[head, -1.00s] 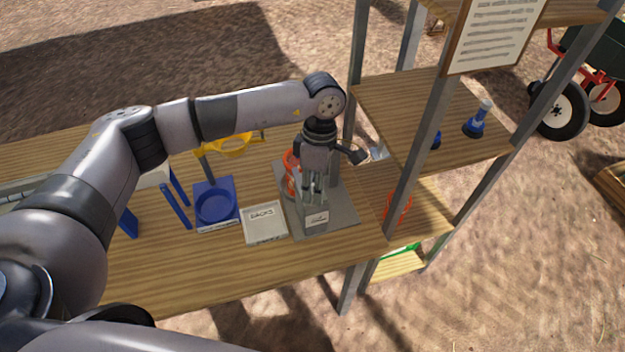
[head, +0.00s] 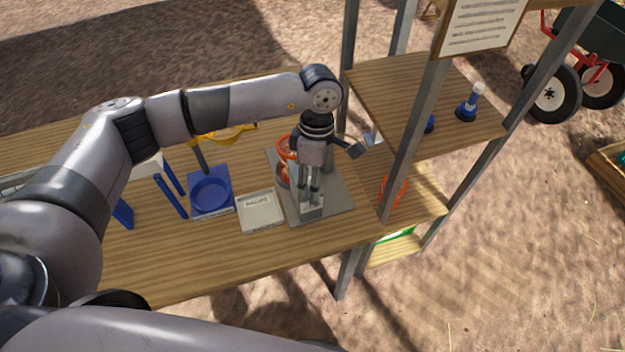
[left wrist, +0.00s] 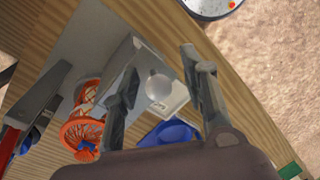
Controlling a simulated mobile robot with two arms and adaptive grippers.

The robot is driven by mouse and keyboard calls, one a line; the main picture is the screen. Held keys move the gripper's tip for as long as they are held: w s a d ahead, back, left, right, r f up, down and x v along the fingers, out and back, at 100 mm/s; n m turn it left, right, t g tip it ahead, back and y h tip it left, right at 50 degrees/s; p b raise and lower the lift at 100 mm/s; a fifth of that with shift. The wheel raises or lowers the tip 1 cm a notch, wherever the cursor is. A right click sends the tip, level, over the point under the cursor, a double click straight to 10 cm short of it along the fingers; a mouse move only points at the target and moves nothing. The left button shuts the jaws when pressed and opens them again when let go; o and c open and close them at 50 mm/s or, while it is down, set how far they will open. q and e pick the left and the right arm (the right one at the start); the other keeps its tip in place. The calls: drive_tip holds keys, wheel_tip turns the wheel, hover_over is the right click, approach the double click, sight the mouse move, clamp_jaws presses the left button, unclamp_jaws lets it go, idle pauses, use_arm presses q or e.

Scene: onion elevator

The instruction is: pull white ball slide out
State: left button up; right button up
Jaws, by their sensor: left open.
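The white ball (left wrist: 158,86) shows in the left wrist view as a round knob against a pale grey block (left wrist: 122,62). My left gripper (left wrist: 162,62) is open, with one finger on each side of the ball in that view. I cannot tell whether either finger touches it. In the head view my left gripper (head: 311,190) points down over the grey block (head: 312,210) on a grey base plate (head: 336,202). The ball is hidden there. My right gripper is not in view.
An orange hoop with a net (left wrist: 84,132) stands close beside the block. A small labelled tray (head: 260,212) and a blue round-dish stand (head: 211,193) are to the left on the wooden table (head: 200,262). A metal shelf post (head: 408,145) rises close on the right.

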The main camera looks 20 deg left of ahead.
use_arm(q)
drive_tip(key=shift+a, duration=0.1)
idle(0.4)
drive_tip(key=shift+r+p, duration=1.05)
drive_tip(key=shift+r, duration=1.95)
